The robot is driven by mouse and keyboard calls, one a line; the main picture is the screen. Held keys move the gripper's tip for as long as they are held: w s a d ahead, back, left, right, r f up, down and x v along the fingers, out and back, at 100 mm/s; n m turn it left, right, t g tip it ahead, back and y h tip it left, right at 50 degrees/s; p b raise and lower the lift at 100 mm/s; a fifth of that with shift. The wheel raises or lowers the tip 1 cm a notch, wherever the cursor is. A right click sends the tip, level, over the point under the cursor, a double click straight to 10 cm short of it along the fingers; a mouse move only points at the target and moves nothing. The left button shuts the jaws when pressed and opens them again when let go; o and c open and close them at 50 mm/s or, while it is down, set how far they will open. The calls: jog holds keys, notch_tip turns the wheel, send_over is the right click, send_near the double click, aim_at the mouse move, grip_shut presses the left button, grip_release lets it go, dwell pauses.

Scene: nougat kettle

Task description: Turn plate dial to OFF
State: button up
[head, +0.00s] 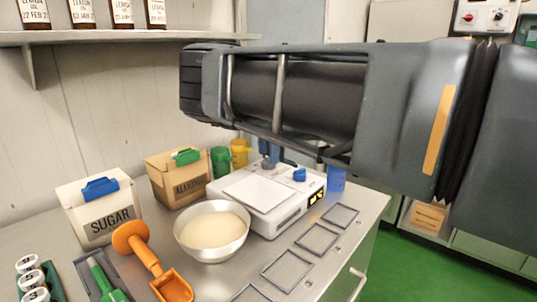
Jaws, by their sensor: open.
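A white bench unit (285,211) with a square pale top plate stands on the steel counter. A blue knob (299,175) sits on its back right, and a small lit display is on its front right; I cannot read a setting. A control box (487,17) with a red knob and a dark knob is on the wall at top right, its labels too small to read. My arm crosses the upper middle.
A metal bowl (211,253) of pale contents stands left of the unit, near an orange scoop (173,286). Sugar (100,238) and almond (163,191) boxes stand behind. Several flat frames (317,238) lie along the counter's right edge. Green floor (415,267) is clear at right.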

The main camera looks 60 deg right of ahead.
jog(key=shift+f, duration=0.75)
jog(key=c, duration=1.1)
jog(key=shift+o, duration=0.2)
